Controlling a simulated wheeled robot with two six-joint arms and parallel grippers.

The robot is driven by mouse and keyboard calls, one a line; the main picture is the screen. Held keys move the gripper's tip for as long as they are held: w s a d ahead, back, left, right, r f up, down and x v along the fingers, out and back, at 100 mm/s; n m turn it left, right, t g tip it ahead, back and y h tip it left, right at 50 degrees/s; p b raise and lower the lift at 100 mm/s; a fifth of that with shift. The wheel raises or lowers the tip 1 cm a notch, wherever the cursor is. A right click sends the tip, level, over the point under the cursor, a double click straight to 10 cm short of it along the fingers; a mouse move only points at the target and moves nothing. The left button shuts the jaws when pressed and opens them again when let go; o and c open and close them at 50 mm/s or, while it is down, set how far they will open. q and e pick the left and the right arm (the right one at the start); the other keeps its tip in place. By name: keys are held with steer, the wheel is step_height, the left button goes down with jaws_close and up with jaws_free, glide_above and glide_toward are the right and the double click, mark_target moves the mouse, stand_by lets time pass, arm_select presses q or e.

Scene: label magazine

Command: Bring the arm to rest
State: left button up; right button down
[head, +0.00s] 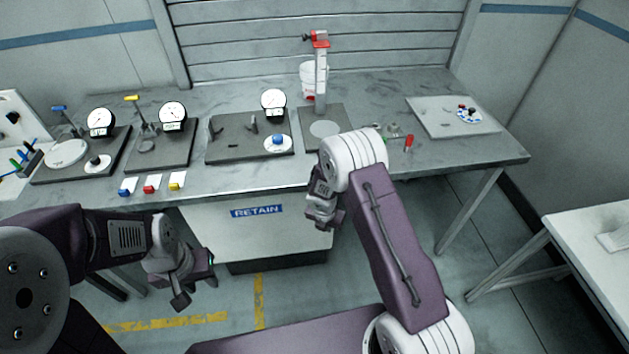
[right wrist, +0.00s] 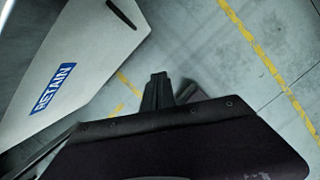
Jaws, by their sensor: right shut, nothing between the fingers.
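My right arm bends over the front of the bench in the head view. Its gripper (head: 322,218) hangs before the bench's front edge, clear of the bench top, shut and empty. In the right wrist view the closed fingers (right wrist: 158,92) point over the floor, with nothing between them. My left gripper (head: 192,285) hangs low at the left, over the floor in front of the bench. I cannot tell whether its fingers are apart, and I see no object in it.
The grey bench (head: 380,100) carries several dark stations with dials, a red-topped upright device (head: 320,75) and a pale board (head: 452,118). A white bin marked RETAIN (head: 290,235) stands below. A white side table (head: 590,235) is at the right.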

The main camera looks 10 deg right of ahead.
steer(key=w+d+r+m+t, duration=0.1)
steer(key=d+r+m, duration=0.15)
steer(key=r, duration=0.55)
steer(key=d+r+m+t, duration=0.1)
steer(key=r+m, duration=0.2)
steer(key=r, duration=0.5)
steer(key=s+a+r+m+g+y, duration=0.1)
steer(key=s+a+r+m+g, duration=0.1)
steer(key=s+m, duration=1.7)
steer(key=m+g, duration=0.1)
steer(key=m, duration=0.3)
steer(key=shift+s+m+y, duration=0.3)
steer(key=shift+m+y, duration=0.05)
steer(key=shift+y, duration=0.05)
